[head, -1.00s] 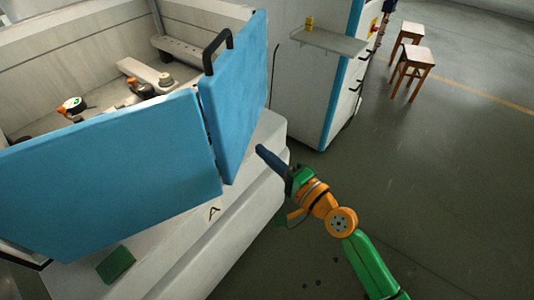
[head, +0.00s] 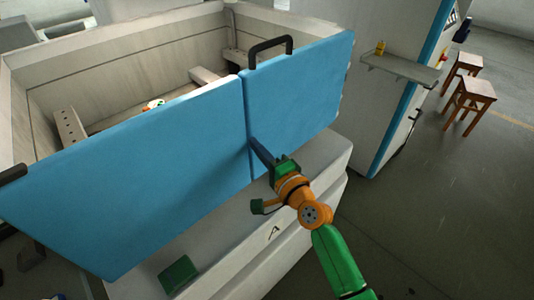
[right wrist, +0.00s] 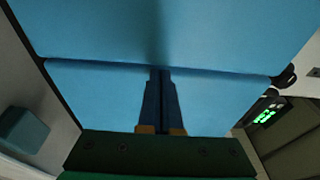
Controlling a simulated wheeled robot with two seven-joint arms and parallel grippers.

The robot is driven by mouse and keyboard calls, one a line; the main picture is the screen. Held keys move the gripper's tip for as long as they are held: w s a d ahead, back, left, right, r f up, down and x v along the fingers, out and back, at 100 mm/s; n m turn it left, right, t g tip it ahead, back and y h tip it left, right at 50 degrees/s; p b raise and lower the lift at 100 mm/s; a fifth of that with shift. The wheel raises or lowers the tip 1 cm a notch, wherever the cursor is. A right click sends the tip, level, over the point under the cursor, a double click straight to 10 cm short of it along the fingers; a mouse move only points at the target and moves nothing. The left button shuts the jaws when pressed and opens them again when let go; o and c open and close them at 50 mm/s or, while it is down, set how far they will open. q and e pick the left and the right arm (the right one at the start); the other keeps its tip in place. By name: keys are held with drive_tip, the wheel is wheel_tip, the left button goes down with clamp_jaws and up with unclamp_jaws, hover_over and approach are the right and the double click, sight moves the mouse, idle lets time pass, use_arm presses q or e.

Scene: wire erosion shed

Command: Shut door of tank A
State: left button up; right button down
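The tank (head: 45,75) has two blue front door panels, a wide left one (head: 140,165) and a narrower right one (head: 295,85). The right panel has a black handle (head: 270,48) on its top edge. The panels stand nearly in line, with a thin seam between them. My right gripper (head: 254,146) is at the lower front of the panels, close to the seam. In the right wrist view its dark blue fingers (right wrist: 160,78) are together and empty, over the blue surface near the seam; contact is unclear. My left gripper is out of view.
A pale ledge (head: 225,225) with a green block (head: 178,274) runs below the panels. A cabinet with a small shelf (head: 400,67) stands to the right. Wooden stools (head: 470,97) stand farther off on open floor.

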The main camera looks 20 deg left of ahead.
drive_tip(key=shift+a+r, duration=0.1)
drive_tip(key=shift+r, duration=0.75)
drive_tip(key=f+p+v, duration=0.1)
drive_tip(key=f+v, duration=0.1)
drive_tip(key=v, duration=0.6)
drive_tip(key=s+d+f+n+g+h, duration=0.2)
drive_tip(key=s+d+f+h, duration=0.3)
drive_tip(key=f, duration=0.9)
drive_tip(key=d+f+n+g+h, duration=0.1)
drive_tip(key=d+f+g+h, duration=0.15)
drive_tip(key=d+f, duration=0.75)
drive_tip(key=s+d+f+n+g+h, duration=0.2)
drive_tip(key=s+d+f, duration=0.1)
drive_tip(key=s+f, duration=0.4)
drive_tip(key=s+d+f+n+g+h, duration=0.1)
drive_tip(key=s+f, duration=0.5)
drive_tip(key=s, duration=0.6)
drive_tip(key=s+d+f+n+g+h, duration=0.2)
drive_tip(key=s+d+f+n, duration=0.3)
drive_tip(key=s, duration=0.5)
wheel_tip(320, 180, down, 3)
drive_tip(key=shift+s+d+r+g+h, duration=0.15)
drive_tip(key=shift+s+d+g+h, duration=0.2)
drive_tip(key=shift+d+g, duration=0.5)
